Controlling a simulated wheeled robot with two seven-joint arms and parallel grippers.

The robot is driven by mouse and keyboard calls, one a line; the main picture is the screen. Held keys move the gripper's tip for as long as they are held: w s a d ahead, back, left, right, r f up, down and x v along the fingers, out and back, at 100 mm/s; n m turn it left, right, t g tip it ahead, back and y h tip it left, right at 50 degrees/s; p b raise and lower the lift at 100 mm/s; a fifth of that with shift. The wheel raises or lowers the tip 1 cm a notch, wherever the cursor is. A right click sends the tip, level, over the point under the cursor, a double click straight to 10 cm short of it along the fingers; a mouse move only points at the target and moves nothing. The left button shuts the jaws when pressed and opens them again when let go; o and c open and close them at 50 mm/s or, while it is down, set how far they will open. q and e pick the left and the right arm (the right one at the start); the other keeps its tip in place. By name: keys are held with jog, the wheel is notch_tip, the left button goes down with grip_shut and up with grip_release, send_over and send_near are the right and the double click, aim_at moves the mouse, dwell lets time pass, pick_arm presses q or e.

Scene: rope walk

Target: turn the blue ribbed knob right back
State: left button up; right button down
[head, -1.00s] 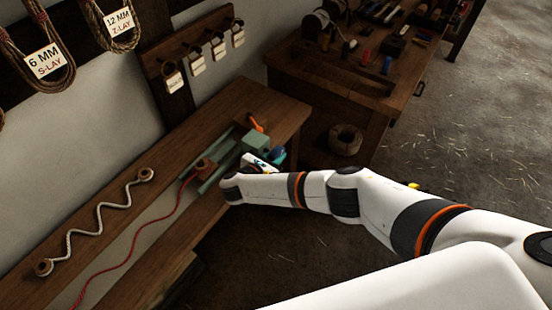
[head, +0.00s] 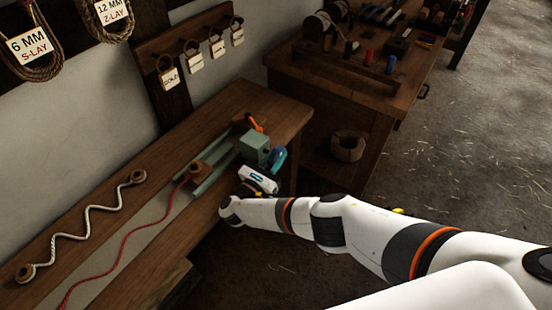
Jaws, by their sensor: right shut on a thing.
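The blue ribbed knob (head: 279,155) is on the right side of a green machine block (head: 255,147), near the bench's right end. My right gripper (head: 273,167) comes from below, its white body just under the knob, and is shut on the knob. The gripper partly hides the knob, and its ribs are too small to make out. My left gripper is not in view.
An orange handle (head: 254,123) stands behind the block. Green rails (head: 212,170) run left from it, with a red cord (head: 125,245) trailing along the wooden bench (head: 160,150). A white wavy rope (head: 88,215) lies at left. A tool table (head: 330,85) stands behind.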

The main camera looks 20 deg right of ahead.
aim_at(276, 150)
jog(key=c, duration=1.2)
grip_release()
jog(key=shift+c, duration=0.2)
notch_tip(276, 150, up, 8)
jog(key=p, duration=0.3)
jog(key=shift+r, duration=0.25)
jog(key=shift+r+p, duration=0.3)
jog(key=shift+r, duration=0.45)
